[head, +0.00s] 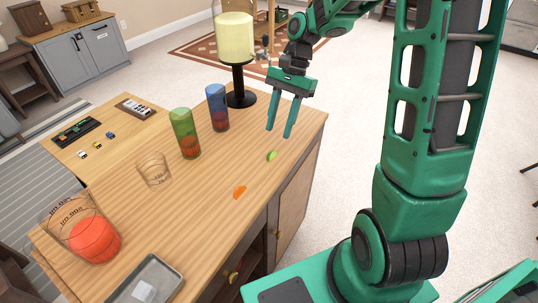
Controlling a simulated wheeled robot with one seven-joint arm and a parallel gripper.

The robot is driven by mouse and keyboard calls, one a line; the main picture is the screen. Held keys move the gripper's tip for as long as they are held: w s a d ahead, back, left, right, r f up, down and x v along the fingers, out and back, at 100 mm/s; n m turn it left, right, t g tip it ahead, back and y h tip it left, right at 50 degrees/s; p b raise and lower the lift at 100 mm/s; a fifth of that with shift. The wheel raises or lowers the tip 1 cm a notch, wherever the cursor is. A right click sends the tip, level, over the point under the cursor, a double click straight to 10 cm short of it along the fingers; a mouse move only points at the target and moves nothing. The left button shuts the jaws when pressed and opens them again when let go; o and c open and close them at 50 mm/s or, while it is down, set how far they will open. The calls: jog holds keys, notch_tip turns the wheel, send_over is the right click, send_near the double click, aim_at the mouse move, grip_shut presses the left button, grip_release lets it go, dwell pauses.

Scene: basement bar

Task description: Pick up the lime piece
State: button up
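The lime piece (271,156) is a small green wedge lying on the wooden counter (210,205), near its right edge. My gripper (278,133) points down with its two green fingers apart and nothing visible between them. In the head view its fingertips show just above the lime piece. The lime piece is not between the fingers and looks apart from them. How high the fingertips are above the counter is hard to tell.
An orange piece (239,192) lies nearer on the counter. A green glass (185,133), a blue glass (217,108), a clear glass (153,170), a pitcher with red drink (95,240), a metal tray (147,281) and a tall dispenser (236,40) stand around.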

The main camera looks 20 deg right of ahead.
aim_at(272, 151)
jog(key=shift+x, duration=3.45)
jog(key=shift+s+a+r, duration=0.1)
jog(key=shift+s+a, duration=0.1)
grip_shut()
